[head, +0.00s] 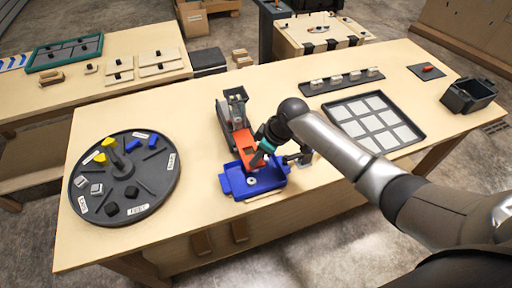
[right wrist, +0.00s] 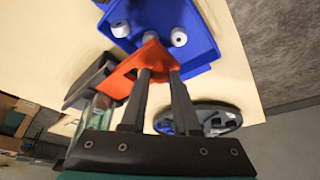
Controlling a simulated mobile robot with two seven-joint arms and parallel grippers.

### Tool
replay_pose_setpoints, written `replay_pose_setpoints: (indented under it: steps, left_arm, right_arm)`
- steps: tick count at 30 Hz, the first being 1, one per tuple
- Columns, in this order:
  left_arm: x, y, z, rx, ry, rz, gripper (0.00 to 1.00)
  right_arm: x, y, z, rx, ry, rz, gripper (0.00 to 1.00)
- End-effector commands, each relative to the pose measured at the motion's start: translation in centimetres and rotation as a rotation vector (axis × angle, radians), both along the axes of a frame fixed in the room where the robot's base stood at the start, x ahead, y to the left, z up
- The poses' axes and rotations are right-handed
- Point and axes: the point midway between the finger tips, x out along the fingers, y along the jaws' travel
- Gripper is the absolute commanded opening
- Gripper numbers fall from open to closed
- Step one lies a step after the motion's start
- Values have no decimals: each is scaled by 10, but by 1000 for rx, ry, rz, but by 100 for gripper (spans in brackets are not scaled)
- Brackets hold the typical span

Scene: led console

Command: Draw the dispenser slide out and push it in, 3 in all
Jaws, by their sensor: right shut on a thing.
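The dispenser (head: 235,103) has a dark upright hopper and stands mid-table. Its orange-red slide (head: 243,143) reaches out from the hopper's foot toward the blue tray (head: 236,188). My right gripper (head: 262,155) is at the slide's near end. In the right wrist view its two dark fingers (right wrist: 160,76) are shut on the orange slide (right wrist: 122,78). The blue tray (right wrist: 205,45) lies just beyond, holding a few small white round pieces (right wrist: 178,38). How far the slide is out is hard to tell. My left gripper is not in view.
A dark round turntable (head: 160,190) with several small parts stands left of the dispenser. A black-framed tray of pale squares (head: 373,121), a dark strip with several pieces (head: 341,81) and a black bin (head: 468,95) are to the right. Bare table lies between turntable and dispenser.

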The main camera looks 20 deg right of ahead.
Motion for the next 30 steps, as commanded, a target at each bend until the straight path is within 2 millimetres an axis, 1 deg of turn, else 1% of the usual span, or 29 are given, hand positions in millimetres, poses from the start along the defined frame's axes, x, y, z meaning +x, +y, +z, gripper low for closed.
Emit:
replay_pose_setpoints:
  steps: [1,8,9,12,19,23,26,30]
  left_arm:
    - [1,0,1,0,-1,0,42]
    - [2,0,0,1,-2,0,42]
    - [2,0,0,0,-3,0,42]
    - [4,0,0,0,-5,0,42]
    - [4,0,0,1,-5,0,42]
    - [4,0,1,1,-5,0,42]
    - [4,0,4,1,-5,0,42]
    - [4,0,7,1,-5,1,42]
  right_arm:
    - [-3,0,-1,-2,8,2,0]
    - [-4,0,-2,-1,13,3,0]
    - [-4,0,-2,-1,13,3,32]
    - [-3,0,-2,0,12,3,41]
    - [-2,0,-1,0,8,1,41]
    - [-3,-2,5,1,5,2,41]
    - [-6,-5,15,0,5,2,41]
    - [-12,-12,39,-1,3,2,41]
